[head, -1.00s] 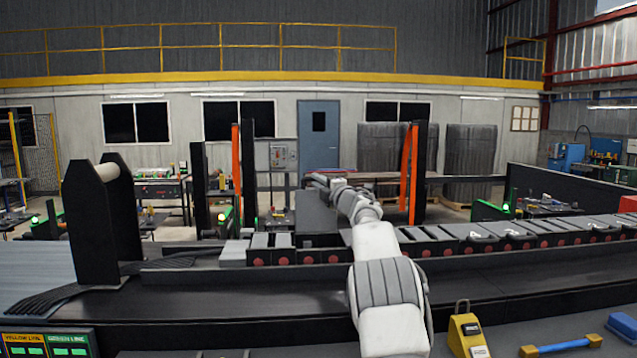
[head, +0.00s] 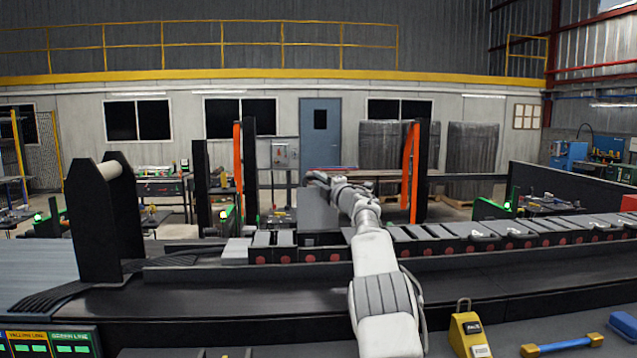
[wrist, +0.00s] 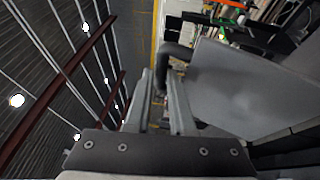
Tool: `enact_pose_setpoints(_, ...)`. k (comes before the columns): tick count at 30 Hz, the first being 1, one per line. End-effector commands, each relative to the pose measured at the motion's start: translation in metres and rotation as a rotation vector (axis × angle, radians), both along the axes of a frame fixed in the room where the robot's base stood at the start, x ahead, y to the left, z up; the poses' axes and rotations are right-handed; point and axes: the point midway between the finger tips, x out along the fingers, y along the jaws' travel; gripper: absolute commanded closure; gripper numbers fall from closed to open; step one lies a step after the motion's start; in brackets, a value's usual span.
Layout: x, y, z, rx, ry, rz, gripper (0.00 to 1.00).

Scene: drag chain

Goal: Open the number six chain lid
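The chain (head: 420,240) is a long row of dark links with grey lids and red dots along its side. One grey lid (head: 318,212) stands raised well above the row, left of my forearm; the other lids lie flat. I cannot read its number. My gripper (head: 314,180) is at the top of this raised lid. In the wrist view the lid (wrist: 245,90) is a broad grey panel on the right. Its dark bent handle (wrist: 178,50) runs between the tips of my gripper (wrist: 160,80). The fingers are close together and look shut on the handle.
A black upright frame with a roller (head: 97,215) stands at the left. Orange-and-black posts (head: 411,175) rise behind the chain. A yellow block (head: 468,332) and a blue-handled tool (head: 562,345) lie at the near right.

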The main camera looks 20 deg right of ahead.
Motion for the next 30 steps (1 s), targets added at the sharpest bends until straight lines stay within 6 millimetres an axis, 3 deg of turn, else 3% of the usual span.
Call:
enact_pose_setpoints(1,-0.006,0.002,0.031,-0.004,-0.042,0.000,0.73)
enact_pose_setpoints(5,-0.006,0.002,0.031,-0.004,-0.042,0.000,0.52)
enact_pose_setpoints(20,-0.010,0.002,0.027,-0.006,-0.042,0.001,0.52)
enact_pose_setpoints(30,-0.044,-0.004,0.017,-0.005,-0.038,-0.002,0.52)
